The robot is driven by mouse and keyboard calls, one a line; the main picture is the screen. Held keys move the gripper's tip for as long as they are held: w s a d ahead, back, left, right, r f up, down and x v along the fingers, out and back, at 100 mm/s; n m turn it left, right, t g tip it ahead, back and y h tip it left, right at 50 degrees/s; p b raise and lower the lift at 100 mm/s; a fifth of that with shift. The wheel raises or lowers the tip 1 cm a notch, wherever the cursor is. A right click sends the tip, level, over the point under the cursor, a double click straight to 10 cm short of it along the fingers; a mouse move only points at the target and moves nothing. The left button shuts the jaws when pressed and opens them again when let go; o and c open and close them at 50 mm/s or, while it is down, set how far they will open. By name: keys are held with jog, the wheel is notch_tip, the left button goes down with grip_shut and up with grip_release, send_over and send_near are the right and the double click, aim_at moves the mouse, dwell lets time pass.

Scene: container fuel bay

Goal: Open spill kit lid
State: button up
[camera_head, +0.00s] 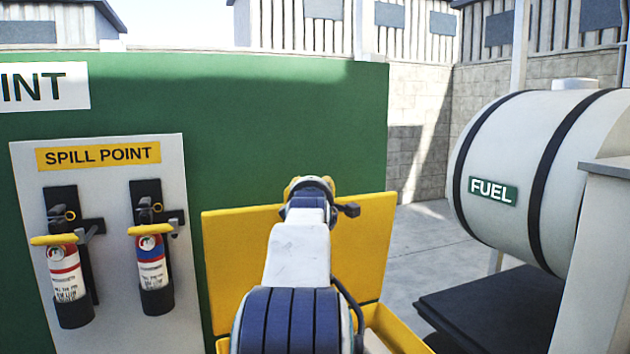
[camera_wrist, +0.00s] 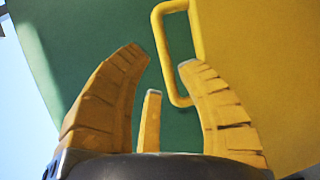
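The yellow spill kit's lid (camera_head: 235,250) stands raised, close to upright, in front of the green wall in the head view. The kit's yellow box (camera_head: 392,328) shows below it at the bottom, mostly hidden behind my arm. In the wrist view a yellow loop handle (camera_wrist: 157,38) sticks out at the edge of the yellow lid (camera_wrist: 270,70). My gripper (camera_wrist: 164,58) has its orange fingers spread, with nothing between them. The right fingertip overlaps the handle in the picture; I cannot tell whether they touch. In the head view my arm hides most of the gripper.
A white panel (camera_head: 110,240) with two fire extinguishers (camera_head: 68,275) (camera_head: 152,265) is on the green wall (camera_head: 285,120) to the left. A white fuel tank (camera_head: 510,150) stands right, above a dark platform (camera_head: 495,310). Open concrete floor (camera_head: 425,250) lies between kit and tank.

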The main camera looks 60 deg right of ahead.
jog(key=shift+p+x, duration=1.05)
jog(key=shift+x, duration=1.95)
jog(key=shift+f, duration=0.1)
grip_shut()
